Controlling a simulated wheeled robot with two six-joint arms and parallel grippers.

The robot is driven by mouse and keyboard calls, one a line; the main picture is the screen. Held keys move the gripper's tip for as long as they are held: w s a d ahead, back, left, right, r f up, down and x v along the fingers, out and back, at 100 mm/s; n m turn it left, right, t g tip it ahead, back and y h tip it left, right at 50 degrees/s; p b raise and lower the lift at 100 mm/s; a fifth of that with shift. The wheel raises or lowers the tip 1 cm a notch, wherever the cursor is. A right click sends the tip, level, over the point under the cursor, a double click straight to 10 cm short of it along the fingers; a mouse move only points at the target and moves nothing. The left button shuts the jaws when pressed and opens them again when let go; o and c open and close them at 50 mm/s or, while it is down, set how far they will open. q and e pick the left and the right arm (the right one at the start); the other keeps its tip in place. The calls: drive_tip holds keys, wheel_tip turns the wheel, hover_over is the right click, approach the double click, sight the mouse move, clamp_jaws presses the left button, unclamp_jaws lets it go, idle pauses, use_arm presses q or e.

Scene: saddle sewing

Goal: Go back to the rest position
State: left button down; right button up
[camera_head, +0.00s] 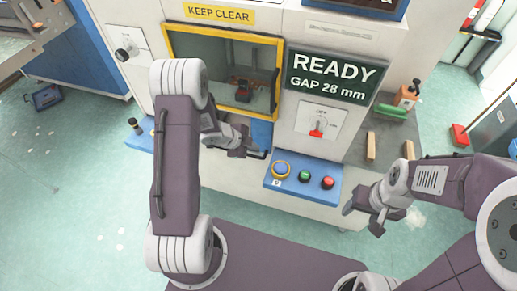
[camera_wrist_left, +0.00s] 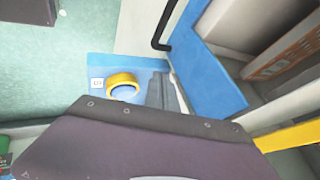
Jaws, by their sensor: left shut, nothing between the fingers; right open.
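My left gripper (camera_head: 262,154) is shut and empty in the head view, in front of the machine, below its yellow-framed window and a little up and left of the blue button. In the left wrist view, the closed fingers (camera_wrist_left: 162,92) show beside the yellow-ringed blue button (camera_wrist_left: 122,88), apart from it in the picture. My right gripper (camera_head: 364,214) is open and empty in the head view, to the right of the button panel and in front of the machine.
The machine's yellow-framed window (camera_head: 228,70) and the READY display (camera_head: 331,76) face me. A blue panel (camera_head: 290,195) carries a blue button (camera_head: 281,169), a green button (camera_head: 304,176) and a red button (camera_head: 328,183). A side shelf holds a bottle (camera_head: 407,95) and a green item (camera_head: 390,111).

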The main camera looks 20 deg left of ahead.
use_arm(q)
drive_tip(key=d+r+n+t+y, duration=0.1)
drive_tip(key=d+r+t, duration=0.15)
drive_tip(key=r, duration=1.25)
drive_tip(key=s+f+n+g+y, duration=0.1)
drive_tip(key=s+n+g, duration=0.2)
drive_tip(key=s+n, duration=0.5)
drive_tip(key=s+a+f+n+g+y, duration=0.1)
drive_tip(key=s+n+g, duration=0.3)
drive_tip(key=s+n, duration=0.4)
drive_tip(key=s+f+y, duration=0.1)
drive_tip(key=s, duration=0.2)
drive_tip(key=shift+s+a+f+p, duration=0.2)
drive_tip(key=shift+f+p, duration=0.1)
drive_tip(key=shift+p, duration=0.1)
drive_tip(key=shift+a, duration=0.1)
